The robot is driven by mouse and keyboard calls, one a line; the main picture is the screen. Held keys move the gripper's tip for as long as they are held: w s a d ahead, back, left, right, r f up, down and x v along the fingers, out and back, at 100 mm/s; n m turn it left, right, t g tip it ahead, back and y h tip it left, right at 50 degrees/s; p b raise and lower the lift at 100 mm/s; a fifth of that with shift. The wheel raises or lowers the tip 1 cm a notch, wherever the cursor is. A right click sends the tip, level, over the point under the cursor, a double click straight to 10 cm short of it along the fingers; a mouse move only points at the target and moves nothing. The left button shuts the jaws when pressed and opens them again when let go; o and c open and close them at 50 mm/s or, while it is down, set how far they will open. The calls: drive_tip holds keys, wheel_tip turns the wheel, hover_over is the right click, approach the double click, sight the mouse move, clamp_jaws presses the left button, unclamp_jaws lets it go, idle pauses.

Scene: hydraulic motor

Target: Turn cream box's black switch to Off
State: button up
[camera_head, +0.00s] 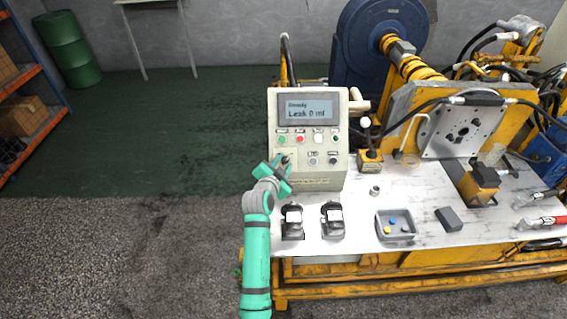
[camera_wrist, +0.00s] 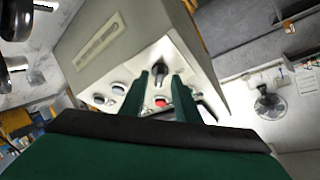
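The cream box (camera_head: 307,180) stands at the left end of the white bench, with a small screen and a panel of buttons. My gripper (camera_head: 286,163) is at the lower left of its panel. In the wrist view the box (camera_wrist: 115,50) appears upside down. There the black switch (camera_wrist: 160,70) sits between the tips of my gripper (camera_wrist: 160,76). The two green fingers are apart, with a gap on either side of the switch. I cannot tell if a finger touches it. The switch's setting and label are too small to read.
A red button (camera_wrist: 160,102) lies close to the fingers in the wrist view. A dark knob (camera_head: 333,160) is on the panel's right. Two dark devices (camera_head: 292,222) and a grey tray (camera_head: 396,236) are on the bench (camera_head: 360,222) in front. Open floor lies left.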

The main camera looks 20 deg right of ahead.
drive_tip(key=shift+w+d+f, duration=0.15)
drive_tip(key=shift+w+d, duration=0.2)
drive_tip(key=shift+d, duration=0.05)
clamp_jaws()
